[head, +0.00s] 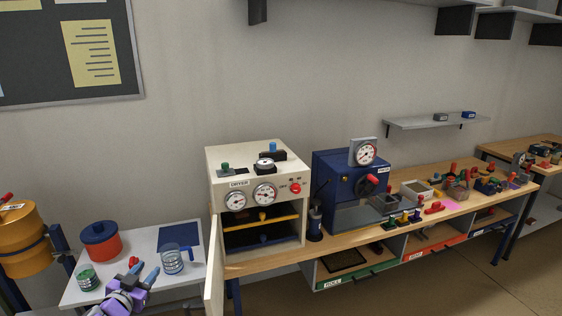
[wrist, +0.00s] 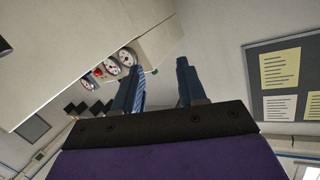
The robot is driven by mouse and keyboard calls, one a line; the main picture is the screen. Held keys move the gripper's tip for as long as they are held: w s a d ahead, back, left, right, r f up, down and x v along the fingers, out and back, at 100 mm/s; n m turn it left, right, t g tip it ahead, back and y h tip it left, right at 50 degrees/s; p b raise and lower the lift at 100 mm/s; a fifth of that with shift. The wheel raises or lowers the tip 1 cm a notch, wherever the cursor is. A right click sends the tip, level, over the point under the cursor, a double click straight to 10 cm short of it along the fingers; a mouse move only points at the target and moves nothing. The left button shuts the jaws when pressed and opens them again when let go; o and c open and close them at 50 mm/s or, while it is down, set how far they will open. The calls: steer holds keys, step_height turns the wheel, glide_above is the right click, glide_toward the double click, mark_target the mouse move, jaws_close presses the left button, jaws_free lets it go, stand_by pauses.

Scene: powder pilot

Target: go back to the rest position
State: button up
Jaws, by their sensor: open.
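My gripper (head: 143,276) is at the lower left of the head view, over the front of the white side table (head: 146,247). Its two blue fingers stand apart with nothing between them. In the wrist view the open fingers (wrist: 157,85) point up toward the wall and the cream dryer (wrist: 150,38). In the head view the dryer (head: 258,160) stands right of my gripper, with its door (head: 214,265) swung open and shelves showing inside.
A red pot with a blue lid (head: 101,240), a clear blue-handled mug (head: 173,259) and a green-banded jar (head: 87,278) stand near my gripper. An orange drum (head: 22,240) is at far left. A blue press (head: 345,180) and several small items crowd the wooden bench (head: 440,212).

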steer(key=w+d+r+n+g+y, duration=0.45)
steer(key=d+r+y, duration=0.25)
steer(key=d+r, duration=0.4)
steer(key=s+d+n+g, duration=0.2)
steer(key=s+d+g, duration=0.3)
steer(key=s+d, duration=0.7)
steer(key=s+d+f+g+h, duration=0.2)
steer(key=s+d+g, duration=0.1)
steer(key=s+d, duration=0.7)
steer(key=s+d+f+m+g+h, duration=0.1)
steer(key=s+d+f+g+h, duration=0.1)
steer(key=s+d, duration=0.7)
steer(key=s+d+f+m+g+h, duration=0.1)
steer(key=s+d+f+g, duration=0.1)
steer(key=s+d, duration=0.8)
steer(key=s+g, duration=0.1)
steer(key=s, duration=0.3)
steer(key=shift+s+d+g+h, duration=0.15)
steer(key=shift+d+g+h, duration=0.2)
steer(key=shift+h, duration=0.05)
